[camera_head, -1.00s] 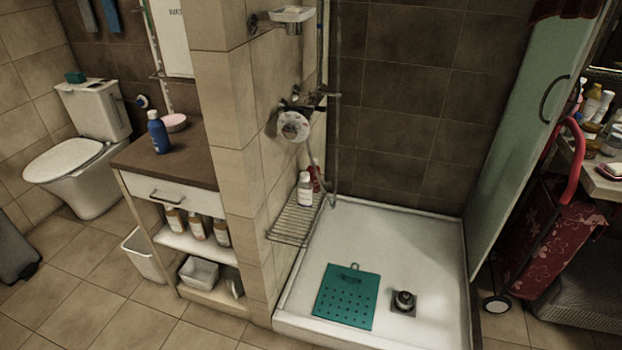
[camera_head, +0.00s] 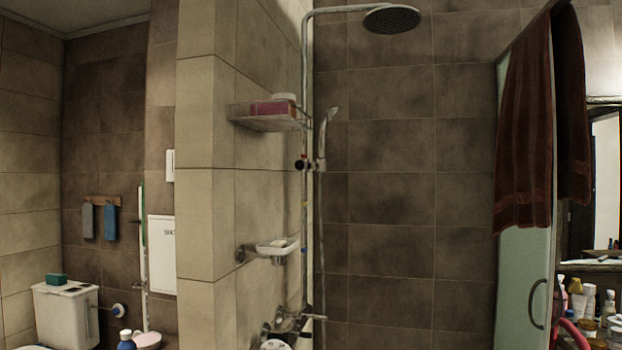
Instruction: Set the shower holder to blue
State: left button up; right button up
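The shower holder (camera_head: 301,164) is a small dark piece on the vertical shower pipe, with a small red mark and a small blue mark near it. The hand shower (camera_head: 324,135) hangs upright at it, just right of the pipe. The shower pipe (camera_head: 305,80) runs up to a round overhead shower head (camera_head: 392,19). The shower mixer (camera_head: 285,322) shows at the bottom of the picture, partly cut off. Neither of my grippers is in view.
A shelf with a pink box (camera_head: 273,107) and a soap dish (camera_head: 278,248) stick out from the tiled wall left of the pipe. A glass door (camera_head: 521,275) with a dark red towel (camera_head: 530,130) stands at the right. The space before the pipe looks clear.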

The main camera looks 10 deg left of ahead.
aim_at(301, 165)
jog(key=i+l+z, duration=0.2)
jog(key=i+l, duration=0.8)
jog(key=l, duration=0.15)
